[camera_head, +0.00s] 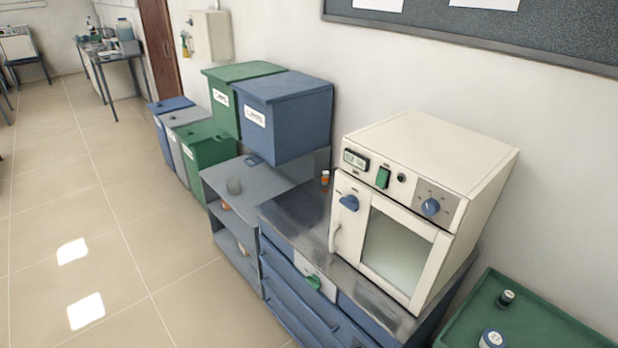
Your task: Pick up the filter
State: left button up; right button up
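I cannot make out with certainty which thing is the filter. A small orange bottle with a dark cap (325,180) stands on the metal worktop, left of the cream muffle furnace (480,165). The furnace door, with its window, looks shut. Neither of my grippers shows in the head view.
Blue drawers (290,291) are under the worktop. The tiled floor (60,210) at left is clear.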

aim_at(326, 176)
jog(key=i+j+z, duration=0.35)
jog(key=j, duration=0.3)
jog(key=i+j+z, duration=0.2)
jog(key=j, duration=0.2)
jog(key=i+j+z, duration=0.2)
jog(key=j, duration=0.2)
jog(key=j+z, duration=0.15)
jog(key=j, duration=0.2)
